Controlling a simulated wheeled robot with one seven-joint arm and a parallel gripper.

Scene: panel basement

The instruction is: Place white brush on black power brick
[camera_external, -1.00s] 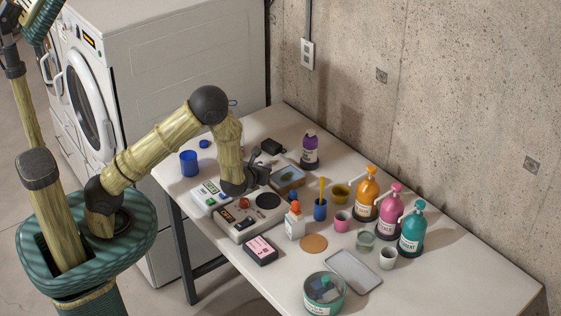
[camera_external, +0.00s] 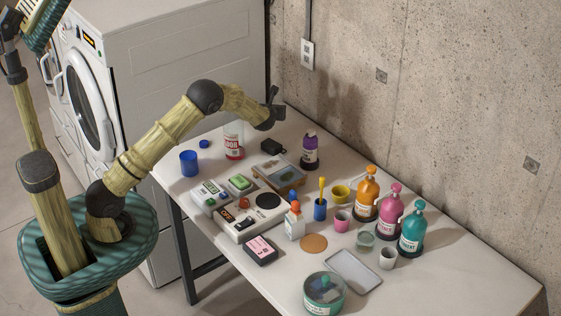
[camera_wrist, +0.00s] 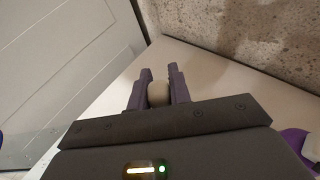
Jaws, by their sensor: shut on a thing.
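My gripper (camera_external: 274,97) is raised above the back of the table, near the wall. In the wrist view my gripper (camera_wrist: 159,76) has its two dark fingers closed on a pale, rounded thing (camera_wrist: 158,94), which fits the white brush; only its end shows. The brush cannot be made out in the external view. The black power brick (camera_external: 272,146) appears to be the small black block lying at the back of the table, below my gripper and apart from it.
A red-labelled bottle (camera_external: 233,141) stands left of the black block and a purple bottle (camera_external: 309,152) to its right. A framed tray (camera_external: 279,174) lies in front of it. Several pump bottles stand at right. The washing machine (camera_external: 95,92) and concrete wall (camera_external: 440,100) border the table.

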